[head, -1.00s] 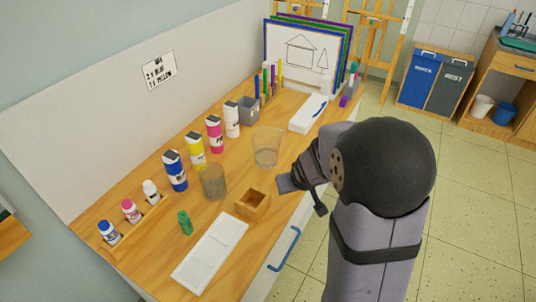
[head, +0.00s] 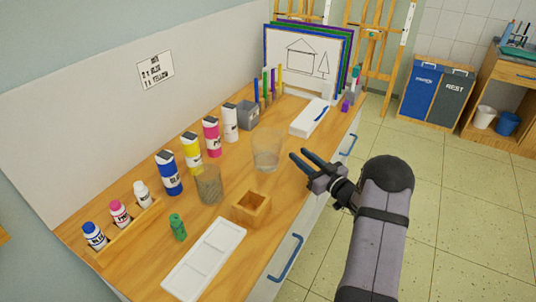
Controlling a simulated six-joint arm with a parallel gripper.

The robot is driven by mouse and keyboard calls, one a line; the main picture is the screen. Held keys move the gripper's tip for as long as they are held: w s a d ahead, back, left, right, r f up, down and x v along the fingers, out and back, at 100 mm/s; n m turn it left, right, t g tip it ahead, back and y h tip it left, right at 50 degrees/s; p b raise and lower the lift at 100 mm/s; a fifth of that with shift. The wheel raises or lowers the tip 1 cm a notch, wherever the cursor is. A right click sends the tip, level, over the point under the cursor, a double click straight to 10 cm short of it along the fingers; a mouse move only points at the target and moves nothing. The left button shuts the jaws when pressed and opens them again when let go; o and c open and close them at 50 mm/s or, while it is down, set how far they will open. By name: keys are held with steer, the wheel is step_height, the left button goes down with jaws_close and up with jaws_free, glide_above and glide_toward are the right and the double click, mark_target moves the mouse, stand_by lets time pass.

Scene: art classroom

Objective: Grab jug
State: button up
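A clear, empty-looking jug (head: 267,152) stands upright on the wooden counter, near its middle. A second clear vessel (head: 209,187), greyer in look, stands to its left and nearer; I cannot make out a handle on either one. My gripper (head: 298,154) is open, its two dark blue fingers spread and pointing left toward the clear jug. The fingertips are just right of the jug in the picture, with a small gap, and nothing is between them.
Paint bottles (head: 192,153) stand in a row behind the vessels. A wooden box (head: 251,208), green bottle (head: 178,227) and white palette (head: 203,258) lie nearer. A white case (head: 309,117) and grey cup (head: 247,117) stand farther back.

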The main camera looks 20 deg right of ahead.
steer(key=shift+x, duration=1.1)
steer(key=shift+w+a+r+p, duration=0.2)
steer(key=shift+w+p, duration=0.1)
steer(key=shift+p, duration=0.1)
steer(key=x, duration=0.1)
steer(key=p+x, duration=0.1)
steer(key=x, duration=0.1)
steer(key=shift+r, duration=0.2)
steer(key=shift+w+a, duration=0.2)
steer(key=shift+w, duration=0.5)
jaws_close()
